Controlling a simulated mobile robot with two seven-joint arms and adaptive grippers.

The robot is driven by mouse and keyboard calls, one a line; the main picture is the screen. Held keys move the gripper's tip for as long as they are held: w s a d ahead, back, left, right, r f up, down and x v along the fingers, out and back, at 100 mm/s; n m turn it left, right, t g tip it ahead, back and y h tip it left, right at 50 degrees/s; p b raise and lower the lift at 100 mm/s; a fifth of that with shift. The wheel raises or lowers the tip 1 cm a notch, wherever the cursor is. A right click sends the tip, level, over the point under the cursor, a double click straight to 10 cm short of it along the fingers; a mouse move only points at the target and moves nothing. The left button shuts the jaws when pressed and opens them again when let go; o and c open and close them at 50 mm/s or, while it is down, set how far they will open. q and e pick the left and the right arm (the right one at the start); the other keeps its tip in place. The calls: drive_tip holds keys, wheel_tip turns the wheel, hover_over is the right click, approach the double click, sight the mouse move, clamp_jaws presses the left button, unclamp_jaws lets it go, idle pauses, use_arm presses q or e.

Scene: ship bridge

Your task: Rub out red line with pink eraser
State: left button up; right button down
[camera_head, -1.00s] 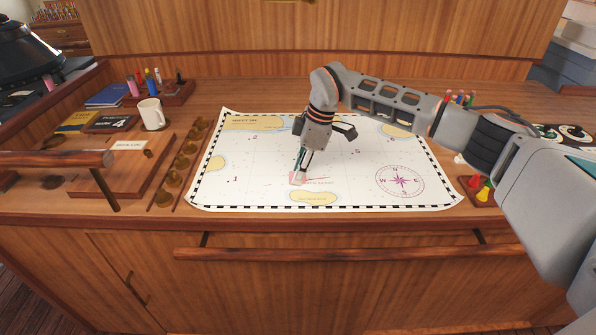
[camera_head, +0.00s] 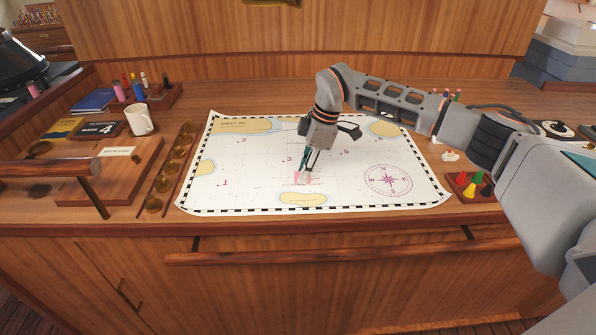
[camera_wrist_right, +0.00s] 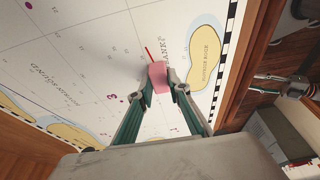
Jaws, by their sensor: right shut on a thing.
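The pink eraser (camera_head: 301,178) is held in the fingers of my right gripper (camera_head: 306,165), low over the white sea chart (camera_head: 260,190). In the right wrist view the fingers (camera_wrist_right: 164,90) are shut on the eraser (camera_wrist_right: 157,77). Its far end is right beside a short red line (camera_wrist_right: 148,53) on the chart. I cannot tell whether the eraser presses on the paper. In the head view the line is mostly hidden or too small to make out. My left gripper is not in view.
A white mug (camera_head: 139,121) and a wooden board (camera_head: 115,170) stand left of the chart, with a row of brass weights (camera_head: 163,185) between. A tray of coloured pegs (camera_head: 468,187) lies at the right. The chart around my gripper is clear.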

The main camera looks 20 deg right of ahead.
sight(316, 179)
drive_tip(key=shift+d, duration=0.35)
drive_tip(key=shift+s+d, duration=0.2)
drive_tip(key=shift+d, duration=0.8)
drive_tip(key=shift+s+d, duration=0.1)
drive_tip(key=shift+d, duration=1.05)
drive_tip(key=shift+a, duration=0.2)
drive_tip(key=shift+a, duration=1)
drive_tip(key=shift+a, duration=0.1)
drive_tip(key=shift+w+a, duration=0.25)
drive_tip(key=shift+a, duration=0.8)
